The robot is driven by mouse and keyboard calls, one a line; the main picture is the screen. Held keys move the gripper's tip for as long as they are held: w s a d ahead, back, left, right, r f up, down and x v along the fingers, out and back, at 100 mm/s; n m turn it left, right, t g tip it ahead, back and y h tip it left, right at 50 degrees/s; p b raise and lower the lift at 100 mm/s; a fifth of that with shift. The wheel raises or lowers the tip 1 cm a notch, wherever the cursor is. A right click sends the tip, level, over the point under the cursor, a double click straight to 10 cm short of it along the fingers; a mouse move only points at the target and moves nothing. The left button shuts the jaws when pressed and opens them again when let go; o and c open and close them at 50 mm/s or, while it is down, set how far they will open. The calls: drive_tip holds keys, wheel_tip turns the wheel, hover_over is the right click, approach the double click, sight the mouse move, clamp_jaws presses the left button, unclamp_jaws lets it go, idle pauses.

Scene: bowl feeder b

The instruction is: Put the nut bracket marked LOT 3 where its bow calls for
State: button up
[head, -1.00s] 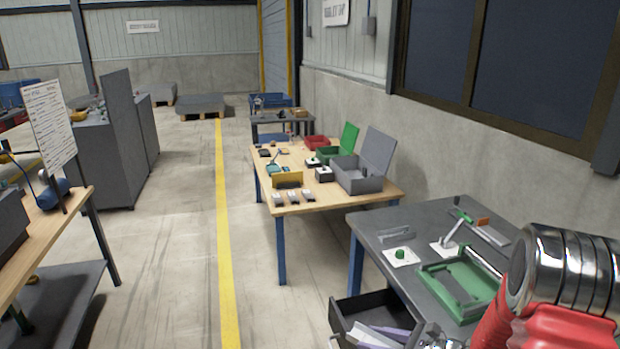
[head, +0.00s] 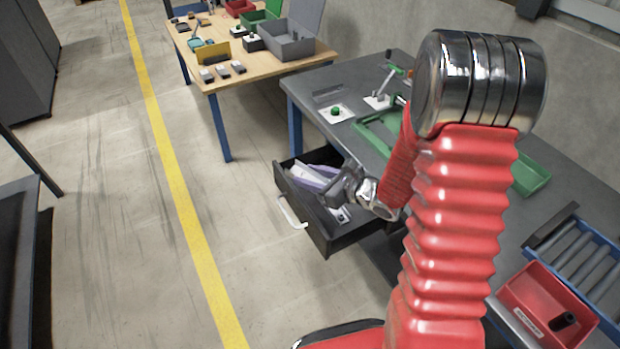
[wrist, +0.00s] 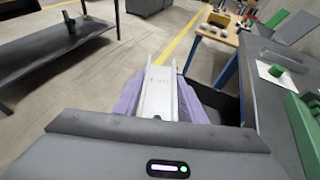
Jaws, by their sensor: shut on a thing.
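A white channel-shaped bracket (wrist: 160,92) reaches forward from my gripper in the wrist view, with faint small marks on its face that I cannot read. In the head view my gripper (head: 342,186) is low at the open dark drawer (head: 338,236) under the grey bench. White and purple pieces (head: 310,176) show beside it there. I cannot make out a bow or a lot number.
The grey bench (head: 330,82) carries a green button on a white plate (head: 336,111), a lever and a green tray (head: 372,128). A red bin (head: 540,300) and a roller rack (head: 585,255) are at right. A wooden table (head: 215,75) stands behind.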

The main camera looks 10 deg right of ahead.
sight(315, 173)
drive_tip(key=shift+r+m+t+h, duration=0.5)
drive_tip(key=shift+r+m+h, duration=0.3)
drive_tip(key=shift+h, duration=0.1)
drive_tip(key=shift+s+r+m+h, duration=0.25)
drive_tip(key=shift+m+h, duration=0.15)
drive_tip(key=shift+s+d+r+m+t+h, duration=0.4)
drive_tip(key=shift+s+d+m+h, duration=0.1)
drive_tip(key=shift+m+h, duration=0.4)
drive_tip(key=shift+f, duration=0.1)
